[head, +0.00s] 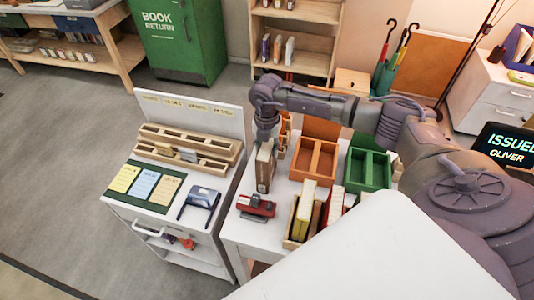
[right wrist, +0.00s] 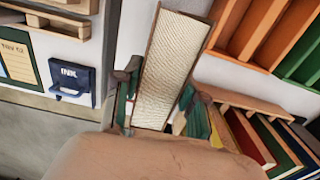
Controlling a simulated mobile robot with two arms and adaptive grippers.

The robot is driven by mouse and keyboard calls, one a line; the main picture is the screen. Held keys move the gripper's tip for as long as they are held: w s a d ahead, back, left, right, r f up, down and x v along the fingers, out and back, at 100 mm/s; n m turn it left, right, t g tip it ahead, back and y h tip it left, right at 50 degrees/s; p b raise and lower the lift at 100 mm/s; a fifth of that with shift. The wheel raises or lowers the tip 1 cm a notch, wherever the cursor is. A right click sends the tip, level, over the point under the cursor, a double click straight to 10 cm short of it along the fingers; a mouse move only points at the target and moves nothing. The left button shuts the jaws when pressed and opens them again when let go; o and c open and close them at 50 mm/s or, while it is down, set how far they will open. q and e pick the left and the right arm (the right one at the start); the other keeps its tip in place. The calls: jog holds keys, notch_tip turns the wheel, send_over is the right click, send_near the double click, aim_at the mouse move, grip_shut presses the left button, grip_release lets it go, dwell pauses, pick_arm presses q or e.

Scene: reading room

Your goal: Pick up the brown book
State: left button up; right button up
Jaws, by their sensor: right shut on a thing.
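The brown book (head: 264,168) stands upright at the left part of the white table, with its pale page edges facing up. My right gripper (head: 267,140) comes down on it from above. In the right wrist view the book (right wrist: 172,68) sits between the two fingers of my right gripper (right wrist: 163,100), which are shut on it. A thin brown cover edge shows beside the pages. I cannot tell whether its bottom touches the table. My left gripper is not in view.
A red stapler-like tool (head: 256,207) lies just in front of the book. A wooden holder with several books (head: 304,212), an orange tray (head: 314,158) and a green tray (head: 367,170) stand to the right. A white cart (head: 170,222) with a blue ink pad (head: 200,200) stands left, across a gap.

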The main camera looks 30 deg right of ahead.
grip_shut()
jog(key=shift+w+r, duration=0.1)
